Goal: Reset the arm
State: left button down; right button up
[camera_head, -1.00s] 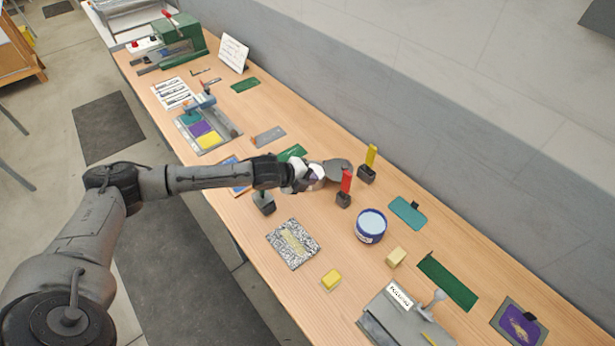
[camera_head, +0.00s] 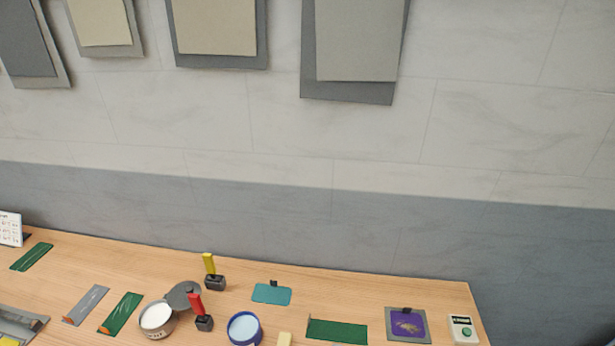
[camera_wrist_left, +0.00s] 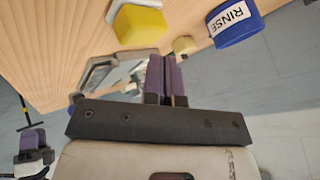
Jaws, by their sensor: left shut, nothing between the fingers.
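My left gripper (camera_wrist_left: 166,78) shows in the left wrist view with its two purple fingers together and nothing between them. It is over or near the table's edge, apart from the things around it. My left arm does not show in the head view now. A small gripper-like part with purple pads (camera_wrist_left: 32,142), likely my right gripper, shows at the lower left of the wrist view; its jaw state is unclear.
In the wrist view a yellow sponge (camera_wrist_left: 138,25), a blue RINSE tub (camera_wrist_left: 235,22) and a grey metal device (camera_wrist_left: 122,75) lie close. In the head view the table holds a white-filled tin (camera_head: 157,317), red-handled tool (camera_head: 197,307), teal plate (camera_head: 271,294) and button box (camera_head: 462,329).

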pick_arm(q)
jog(key=s+n, duration=0.2)
jog(key=s, duration=0.1)
jog(key=s+n+g+y, duration=0.1)
jog(key=s+n, duration=0.1)
jog(key=s, duration=0.1)
jog(key=s+n, duration=0.2)
jog(key=s, duration=0.2)
jog(key=shift+d+f+n+g+y, duration=0.25)
jog(key=shift+f+n+g+y, duration=0.05)
jog(key=shift+n+y, duration=0.1)
jog(key=s+a+n+g+y, duration=0.25)
jog(key=s+n, duration=0.35)
jog(key=s, duration=0.3)
notch_tip(320, 180, up, 20)
jog(key=p, duration=2)
jog(key=shift+w+a+r+h, duration=0.15)
jog(key=shift+w+a+h, duration=0.1)
jog(key=shift+h, duration=0.1)
jog(key=shift+s, duration=0.1)
